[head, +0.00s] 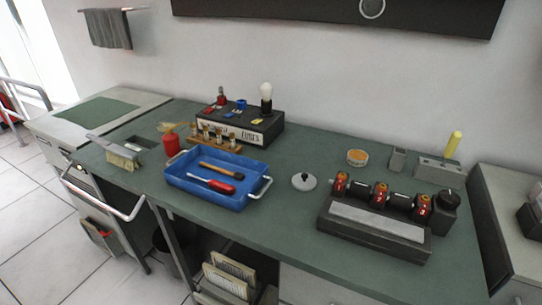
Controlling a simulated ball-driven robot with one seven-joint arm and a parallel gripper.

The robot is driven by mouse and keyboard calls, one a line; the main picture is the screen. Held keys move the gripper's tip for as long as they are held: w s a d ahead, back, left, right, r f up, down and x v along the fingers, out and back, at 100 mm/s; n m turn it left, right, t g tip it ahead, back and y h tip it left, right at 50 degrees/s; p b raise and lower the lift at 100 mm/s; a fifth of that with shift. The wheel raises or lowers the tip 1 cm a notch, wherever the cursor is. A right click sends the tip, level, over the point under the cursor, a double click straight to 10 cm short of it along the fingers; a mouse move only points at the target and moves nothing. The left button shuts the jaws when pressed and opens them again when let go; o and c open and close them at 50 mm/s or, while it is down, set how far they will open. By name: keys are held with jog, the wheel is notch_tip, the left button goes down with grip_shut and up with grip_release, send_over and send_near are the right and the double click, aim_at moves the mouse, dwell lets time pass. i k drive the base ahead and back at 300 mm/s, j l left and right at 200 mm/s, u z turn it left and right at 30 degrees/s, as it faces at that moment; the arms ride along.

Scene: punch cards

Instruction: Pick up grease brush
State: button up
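A small brush with a wooden handle and a dark end (221,170) lies in the blue tray (247,198), and it looks like the grease brush. A red-handled tool (218,186), seemingly a screwdriver, lies in front of it in the same tray. A wider brush with pale bristles and a grey handle (122,158) is on the left part of the green bench. I cannot tell for sure from its look which brush bears the name. My gripper is not in view.
A red oil can (171,145) stands left of the tray, with a fuse box (240,126) behind. The green bench (285,225) is bare in front of the lid.

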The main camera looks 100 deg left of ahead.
aim_at(239, 176)
jog(key=u, duration=2.7)
